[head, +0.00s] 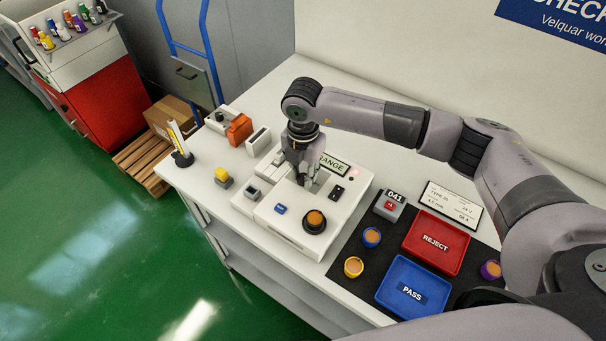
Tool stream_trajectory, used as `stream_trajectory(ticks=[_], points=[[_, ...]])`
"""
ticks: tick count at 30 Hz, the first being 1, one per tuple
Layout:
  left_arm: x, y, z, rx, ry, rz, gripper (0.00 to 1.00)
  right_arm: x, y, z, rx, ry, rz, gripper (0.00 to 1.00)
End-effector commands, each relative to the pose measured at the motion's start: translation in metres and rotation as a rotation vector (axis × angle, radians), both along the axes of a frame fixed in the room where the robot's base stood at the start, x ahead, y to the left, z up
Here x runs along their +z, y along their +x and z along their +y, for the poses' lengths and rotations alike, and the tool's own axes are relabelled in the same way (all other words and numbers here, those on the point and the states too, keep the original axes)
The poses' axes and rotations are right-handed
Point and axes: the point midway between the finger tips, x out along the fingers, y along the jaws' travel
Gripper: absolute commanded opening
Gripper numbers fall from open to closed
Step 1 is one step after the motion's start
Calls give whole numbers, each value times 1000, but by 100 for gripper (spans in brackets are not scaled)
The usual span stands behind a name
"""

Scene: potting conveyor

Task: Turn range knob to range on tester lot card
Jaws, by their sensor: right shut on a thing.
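The tester is a white box (277,219) on the bench, with a label (333,166) whose visible letters read "ANGE". My right gripper (303,178) points down onto its top beside that label and is shut on the range knob. The fingers hide the knob, so its pointer and setting cannot be read. The lot card (452,203) is a white card with a dark border behind the red tray; its print is too small to read surely. My left gripper is not in view.
The tester also carries a black round control with an orange top (315,220), a blue button (280,209) and a black switch (337,192). A red REJECT tray (435,264), a blue PASS tray (388,287) and a counter (390,204) stand to the right. Small items stand left.

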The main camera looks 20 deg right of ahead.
Motion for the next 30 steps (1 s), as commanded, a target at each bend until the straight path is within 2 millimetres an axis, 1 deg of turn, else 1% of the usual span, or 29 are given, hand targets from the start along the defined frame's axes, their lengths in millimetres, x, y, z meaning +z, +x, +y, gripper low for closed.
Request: stream_trajectory(ticks=[6,12,29,30], points=[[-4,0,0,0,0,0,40,0,0,0,-128,-1,-1,0],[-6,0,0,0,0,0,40,0,0,0,-196,-2,-1,0],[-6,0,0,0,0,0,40,1,1,0,-225,0,-1,0],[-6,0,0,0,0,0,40,1,1,0,-225,0,-1,26]])
